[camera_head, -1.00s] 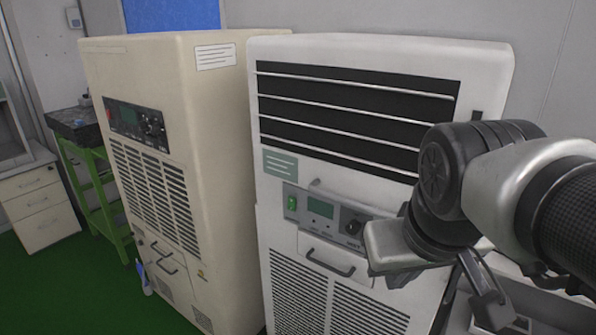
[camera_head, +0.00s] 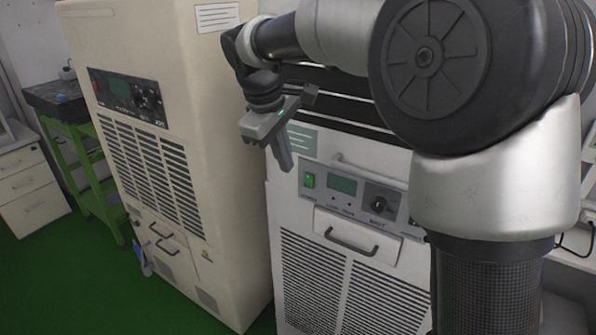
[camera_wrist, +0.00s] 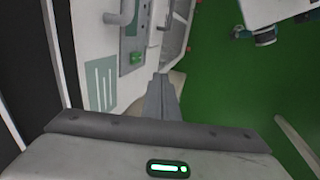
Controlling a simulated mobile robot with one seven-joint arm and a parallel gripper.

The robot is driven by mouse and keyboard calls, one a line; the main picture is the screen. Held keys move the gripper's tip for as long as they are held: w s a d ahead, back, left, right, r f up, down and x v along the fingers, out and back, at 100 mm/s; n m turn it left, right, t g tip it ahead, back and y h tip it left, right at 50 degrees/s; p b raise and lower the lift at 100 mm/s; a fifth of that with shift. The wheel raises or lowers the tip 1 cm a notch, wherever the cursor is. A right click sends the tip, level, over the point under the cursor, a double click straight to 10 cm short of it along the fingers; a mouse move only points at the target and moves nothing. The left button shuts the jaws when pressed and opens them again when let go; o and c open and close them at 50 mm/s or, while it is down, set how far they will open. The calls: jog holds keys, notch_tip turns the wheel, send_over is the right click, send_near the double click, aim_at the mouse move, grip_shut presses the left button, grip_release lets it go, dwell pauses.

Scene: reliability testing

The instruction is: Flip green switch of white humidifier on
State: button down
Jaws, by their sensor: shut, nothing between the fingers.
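The white humidifier (camera_head: 290,230) stands in the middle of the head view, partly hidden behind my arm. Its green switch (camera_head: 309,181) is at the left end of the control panel, beside a small display (camera_head: 342,186) and a dark knob (camera_head: 380,203). My gripper (camera_head: 286,160) is shut and empty, its fingers pointing down, a little above and left of the switch in the head view. In the wrist view the shut fingers (camera_wrist: 161,90) are apart from the green switch (camera_wrist: 136,57), which lies to their upper left.
A beige cabinet (camera_head: 225,180) with a similar panel stands close on the left. A drawer-type handle (camera_head: 352,243) sticks out below the switch panel. A green-framed stand (camera_head: 85,165) and white drawers (camera_head: 30,195) are farther left. Green floor is open at lower left.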

aim_at(304, 181)
dwell(0.3)
jog(key=shift+w+d+f+p, duration=0.1)
jog(key=shift+w+d+f, duration=0.75)
jog(key=shift+f, duration=0.8)
jog(key=shift+w+d+f+p, duration=0.1)
jog(key=shift+w+d+f, duration=0.4)
jog(key=shift+w+f, duration=0.9)
jog(key=shift+w+d+f+p, duration=0.1)
jog(key=shift+w+d+f, duration=0.6)
jog(key=shift+f, duration=1.25)
jog(key=shift+w+f+b, duration=0.1)
jog(key=shift+f+b, duration=0.2)
jog(key=shift+b, duration=0.4)
jog(key=shift+w+r, duration=0.1)
jog(key=shift+r, duration=0.15)
jog(key=shift+d, duration=0.1)
